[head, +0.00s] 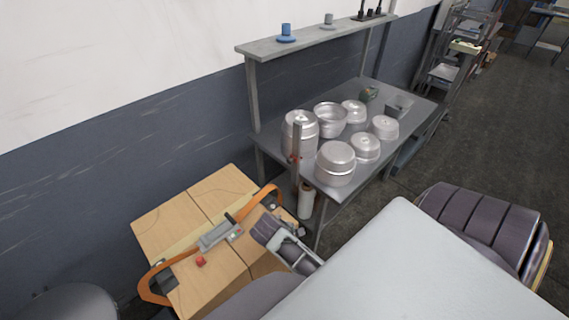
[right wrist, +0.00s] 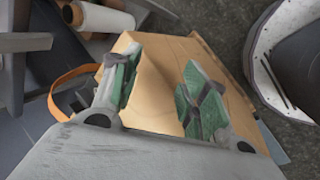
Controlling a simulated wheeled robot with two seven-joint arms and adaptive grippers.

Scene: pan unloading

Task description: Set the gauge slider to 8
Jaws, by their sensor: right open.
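A narrow upright bar (head: 297,141) with a small red piece (head: 294,158) stands at the near left of the metal table, in front of the pans. It looks like the gauge and its slider, but no numbers can be read, so the setting is unclear. My right gripper (right wrist: 160,76) is open and empty in the right wrist view, its green fingertips apart above a tan box top. In the head view, a gripper, apparently my right one, is over the boxes, left of and below the bar; its fingertips are unclear. I see no left gripper.
Several metal pans (head: 335,163) crowd the table (head: 336,193), below a shelf (head: 300,44). Tan boxes (head: 164,218) by the wall carry a grey fixture (head: 218,236), an orange band (head: 160,268) and a red knob (head: 201,261). A white roll (head: 306,201) stands beside the table leg.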

